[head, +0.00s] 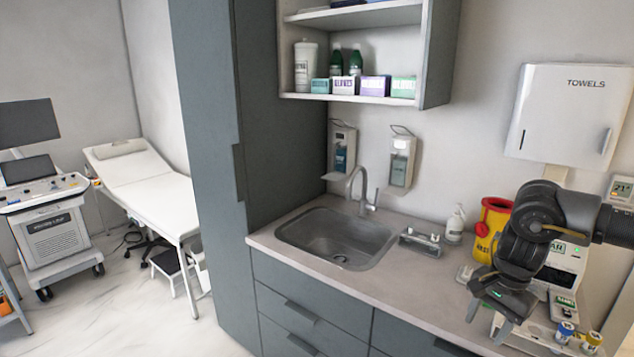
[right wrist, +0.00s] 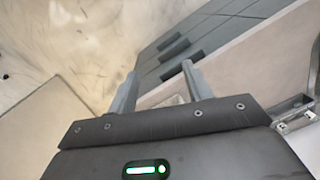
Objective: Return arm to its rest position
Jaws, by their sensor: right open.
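My right arm comes in from the right in the head view. Its right gripper (head: 487,322) hangs over the front right part of the counter (head: 340,283), pointing down and toward the front edge. In the right wrist view the two fingers of the right gripper (right wrist: 158,88) stand apart with nothing between them. Beyond the fingertips are the counter's front edge, the drawer fronts and the pale floor. My left gripper is not in view.
A sink (head: 338,238) with a tap is left of the arm. A metal tray (head: 420,242), a pump bottle (head: 455,225) and a yellow-red bin (head: 491,228) stand behind. Colour-capped vials (head: 564,332) stand close right of the gripper. A towel dispenser (head: 569,115) hangs above.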

